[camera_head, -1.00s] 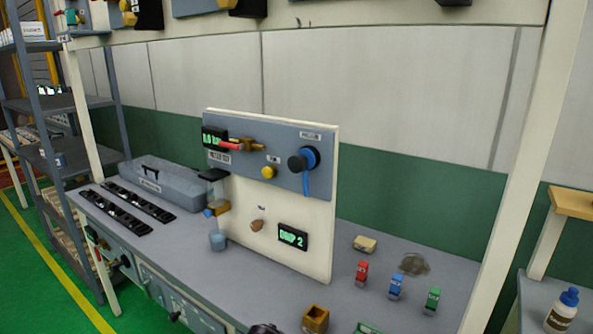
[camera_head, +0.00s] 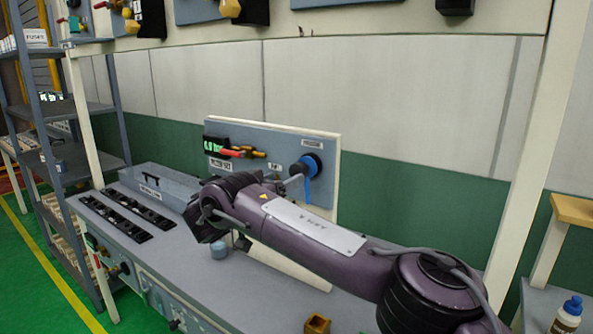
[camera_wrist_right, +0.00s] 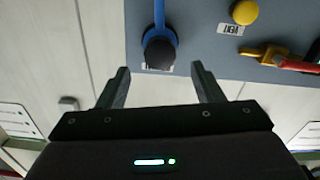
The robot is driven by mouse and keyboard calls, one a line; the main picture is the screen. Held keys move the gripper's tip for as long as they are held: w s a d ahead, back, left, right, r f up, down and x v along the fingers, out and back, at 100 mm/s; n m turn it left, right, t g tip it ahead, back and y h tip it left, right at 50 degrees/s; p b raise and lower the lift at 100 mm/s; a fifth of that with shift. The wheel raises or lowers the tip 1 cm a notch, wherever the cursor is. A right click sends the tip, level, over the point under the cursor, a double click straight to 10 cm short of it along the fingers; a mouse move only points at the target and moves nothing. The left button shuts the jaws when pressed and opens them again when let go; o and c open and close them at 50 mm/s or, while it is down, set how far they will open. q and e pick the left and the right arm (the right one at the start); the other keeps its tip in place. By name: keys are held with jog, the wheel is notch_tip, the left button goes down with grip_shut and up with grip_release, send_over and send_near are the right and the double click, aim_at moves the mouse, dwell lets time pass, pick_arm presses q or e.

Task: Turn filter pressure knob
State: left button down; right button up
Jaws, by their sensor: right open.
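The round black knob with a blue ring (camera_head: 311,163) sits at the right of the grey-blue plate on the upright panel. In the right wrist view the picture is turned over, and the black knob (camera_wrist_right: 159,52) shows face-on. My right gripper (camera_wrist_right: 160,70) is open, with one finger on each side of the knob's line. The knob shows just beyond the fingertips, with no visible contact. In the head view my right arm hides most of that gripper. My left gripper is not in view.
A yellow button (camera_wrist_right: 245,12) is near the knob. A grey case (camera_head: 160,185) lies on the bench. A wooden block (camera_head: 317,323) stands in front.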

aim_at(296, 172)
jog(key=p+x, duration=0.2)
jog(key=x, duration=0.3)
jog(key=shift+w+d, duration=0.1)
jog(key=shift+w, duration=0.05)
jog(key=shift+w+d, duration=0.3)
jog(key=shift+w, duration=0.15)
